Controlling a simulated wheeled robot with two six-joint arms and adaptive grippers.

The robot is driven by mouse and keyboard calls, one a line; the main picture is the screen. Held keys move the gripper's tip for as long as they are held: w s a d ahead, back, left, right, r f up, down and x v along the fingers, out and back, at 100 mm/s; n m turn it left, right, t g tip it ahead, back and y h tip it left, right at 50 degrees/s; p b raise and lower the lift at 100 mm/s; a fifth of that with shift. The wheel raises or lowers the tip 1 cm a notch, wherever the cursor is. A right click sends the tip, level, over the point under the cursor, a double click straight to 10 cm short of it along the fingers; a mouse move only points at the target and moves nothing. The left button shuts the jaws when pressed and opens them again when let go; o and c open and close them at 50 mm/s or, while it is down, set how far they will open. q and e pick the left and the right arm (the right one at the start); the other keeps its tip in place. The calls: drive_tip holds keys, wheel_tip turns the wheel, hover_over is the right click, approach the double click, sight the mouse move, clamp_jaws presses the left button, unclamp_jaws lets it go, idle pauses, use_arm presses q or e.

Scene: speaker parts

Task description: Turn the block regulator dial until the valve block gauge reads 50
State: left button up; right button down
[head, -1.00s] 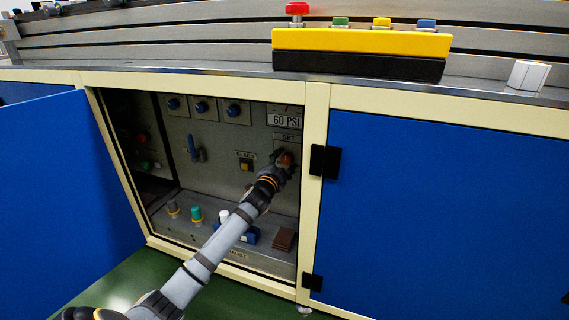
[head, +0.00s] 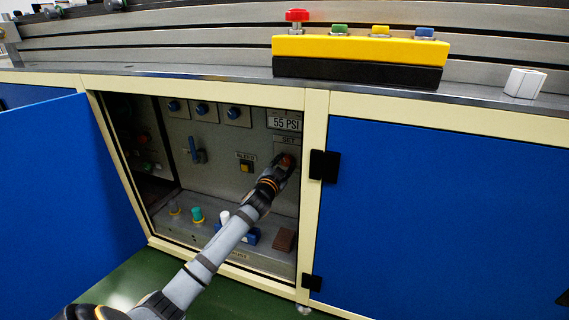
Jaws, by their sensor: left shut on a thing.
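The block regulator dial (head: 288,161) is an orange-red knob on the grey panel inside the open cabinet, under a "SET" label. My left gripper (head: 284,166) is shut on the dial, and its fingers hide part of it. The gauge display (head: 286,124) above it reads 55 PSI; the top of the gauge is cut off by the cabinet frame. My right gripper is not in view.
The panel also has blue knobs (head: 201,108), a blue lever (head: 196,151) and a yellow button (head: 246,167). Small parts stand on the cabinet floor. An open blue door (head: 60,190) is at left, a closed blue door (head: 440,210) at right.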

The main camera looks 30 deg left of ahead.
use_arm(q)
drive_tip(key=o, duration=1.2)
drive_tip(key=shift+c, duration=0.2)
drive_tip(key=v, duration=1.2)
drive_tip(key=shift+s+f, duration=0.15)
